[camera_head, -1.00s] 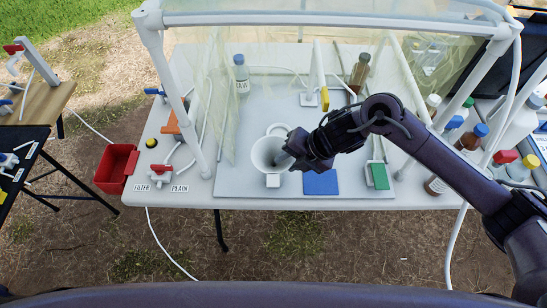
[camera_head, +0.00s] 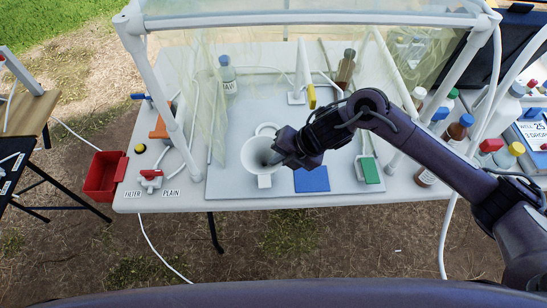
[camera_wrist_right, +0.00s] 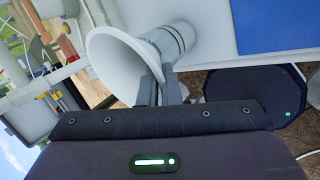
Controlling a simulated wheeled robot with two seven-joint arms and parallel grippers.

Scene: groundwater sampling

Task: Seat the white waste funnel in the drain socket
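The white waste funnel (camera_head: 250,149) is over the front middle of the bench, its wide mouth facing up toward the head camera. My right gripper (camera_head: 276,158) reaches it from the right. In the right wrist view, the fingers (camera_wrist_right: 158,88) appear closed on the funnel (camera_wrist_right: 112,70) at its side. A white ring (camera_head: 266,128) shows just behind the funnel; I cannot tell whether it is the drain socket. A grey-white cylinder (camera_wrist_right: 172,38) shows beyond the funnel's mouth in the wrist view. Whether the spout sits in a socket is hidden. My left gripper is not in view.
A blue pad (camera_head: 311,180) and a green block (camera_head: 370,171) lie right of the funnel. A red-handled valve (camera_head: 151,177) and red bin (camera_head: 103,176) are left. White frame posts (camera_head: 167,75) surround the work area.

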